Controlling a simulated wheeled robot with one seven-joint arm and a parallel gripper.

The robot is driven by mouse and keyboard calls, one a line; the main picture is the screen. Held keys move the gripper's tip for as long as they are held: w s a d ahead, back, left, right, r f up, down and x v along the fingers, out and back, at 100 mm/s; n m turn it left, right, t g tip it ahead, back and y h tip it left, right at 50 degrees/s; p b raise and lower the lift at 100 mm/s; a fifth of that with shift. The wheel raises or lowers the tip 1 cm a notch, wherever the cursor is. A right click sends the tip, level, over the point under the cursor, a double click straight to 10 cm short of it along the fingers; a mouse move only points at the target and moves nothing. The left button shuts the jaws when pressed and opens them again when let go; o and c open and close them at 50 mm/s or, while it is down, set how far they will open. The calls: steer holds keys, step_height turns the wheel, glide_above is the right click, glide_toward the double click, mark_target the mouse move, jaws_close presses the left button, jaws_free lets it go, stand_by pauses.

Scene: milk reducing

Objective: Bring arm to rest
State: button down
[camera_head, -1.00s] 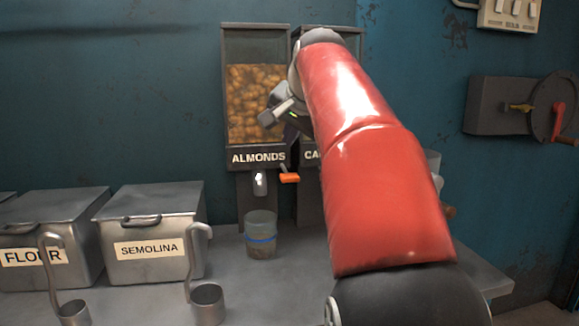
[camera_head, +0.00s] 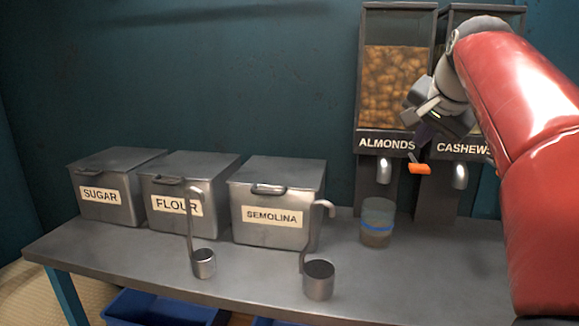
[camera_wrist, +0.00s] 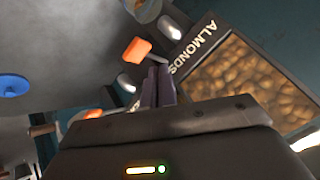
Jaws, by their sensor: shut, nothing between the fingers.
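My arm (camera_head: 535,140), with red covers, reaches in from the right of the head view. My gripper (camera_head: 424,134) is in front of the almonds dispenser (camera_head: 394,85), near its lower label. In the wrist view the gripper's two dark fingers (camera_wrist: 157,87) are together with nothing between them. They point toward the dispenser fronts, close to an orange lever (camera_wrist: 137,50). An orange lever (camera_head: 419,169) also shows just below the gripper in the head view. The cashews dispenser (camera_head: 462,148) is partly hidden behind my arm.
A clear cup (camera_head: 377,222) with a blue band stands on the counter (camera_head: 130,262) below the almonds spout. Sugar (camera_head: 108,188), flour (camera_head: 184,190) and semolina (camera_head: 275,205) bins stand to the left. Two metal ladles (camera_head: 204,263) (camera_head: 318,280) stand in front. Blue crates (camera_head: 160,308) are under the counter.

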steer(key=s+a+f+n+g, duration=0.1)
steer(key=s+a+f+n, duration=0.2)
steer(key=s+f, duration=0.5)
steer(key=s+a+f+n+g, duration=0.1)
steer(key=s+a+f+n, duration=0.2)
steer(key=s+a+f, duration=0.3)
steer(key=s+a+f+n+g+y, duration=0.1)
steer(key=s+a+f+n, duration=0.3)
steer(key=s+f, duration=0.6)
step_height(320, 180, down, 6)
steer(key=shift+a+r, duration=0.15)
steer(key=shift+a, duration=0.25)
